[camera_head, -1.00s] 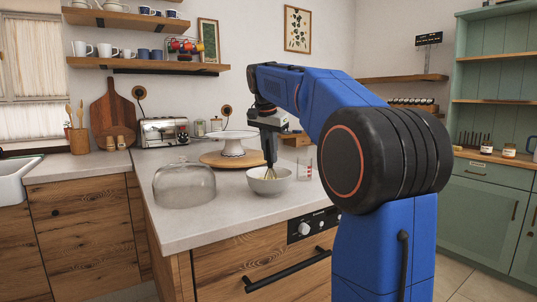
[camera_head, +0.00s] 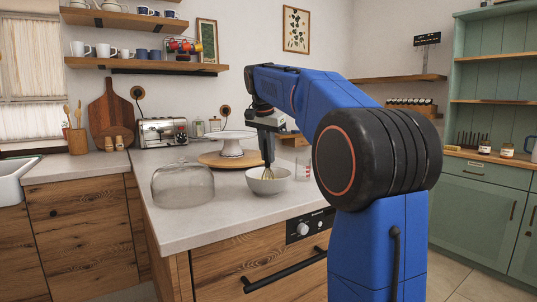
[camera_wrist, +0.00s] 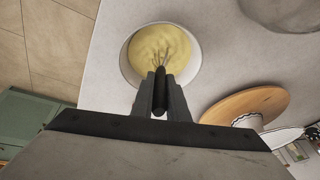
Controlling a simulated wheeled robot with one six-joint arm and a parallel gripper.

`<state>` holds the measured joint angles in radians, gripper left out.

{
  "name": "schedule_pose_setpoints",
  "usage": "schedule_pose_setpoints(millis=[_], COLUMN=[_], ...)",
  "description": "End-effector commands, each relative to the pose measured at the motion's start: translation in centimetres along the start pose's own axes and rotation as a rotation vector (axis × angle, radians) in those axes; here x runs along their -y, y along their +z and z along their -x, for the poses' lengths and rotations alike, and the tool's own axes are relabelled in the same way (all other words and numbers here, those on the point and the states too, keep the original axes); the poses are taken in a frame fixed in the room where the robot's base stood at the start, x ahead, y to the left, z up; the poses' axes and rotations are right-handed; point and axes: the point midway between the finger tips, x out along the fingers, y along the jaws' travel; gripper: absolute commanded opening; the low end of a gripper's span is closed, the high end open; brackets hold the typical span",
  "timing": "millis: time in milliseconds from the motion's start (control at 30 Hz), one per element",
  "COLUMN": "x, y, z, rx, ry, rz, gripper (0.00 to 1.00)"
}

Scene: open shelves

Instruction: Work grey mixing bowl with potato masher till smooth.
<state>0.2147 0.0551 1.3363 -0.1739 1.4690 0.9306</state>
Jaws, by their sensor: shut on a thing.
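The light grey mixing bowl (camera_head: 283,187) stands upright on the counter. In the wrist view its rim (camera_wrist: 124,66) surrounds a yellow mash (camera_wrist: 150,42) with an uneven, lumpy-looking surface. My gripper (camera_head: 267,153) is above the bowl, pointing down, and it also shows in the wrist view (camera_wrist: 160,82). It is shut on the dark handle of a tool (camera_wrist: 160,93). The tool's thin wires (camera_head: 268,173) spread out and reach into the mash; they look more like a whisk than a potato masher. The lower ends of the wires are hidden in the mash.
A clear glass dome (camera_head: 182,186) stands left of the bowl. Behind the bowl, a white cake stand (camera_head: 232,146) sits on a round wooden board (camera_head: 212,160). A measuring cup (camera_head: 303,170) is close on the right. The counter's front left (camera_head: 190,228) is clear.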

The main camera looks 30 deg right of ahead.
Motion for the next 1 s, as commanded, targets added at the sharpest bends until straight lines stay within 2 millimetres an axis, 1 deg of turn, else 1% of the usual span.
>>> schedule_pose_setpoints(millis=[300, 733, 1000], x=[-0.3, 0.9, 0.9], y=[-0.8, -0.2, 0.1], z=[-0.1, -0.2, -0.1], rx=[-0.001, -0.001, -0.001], ry=[0.000, -0.001, -0.001], rz=[-0.001, 0.001, 0.000], gripper=[0.00, 0.00, 0.00])
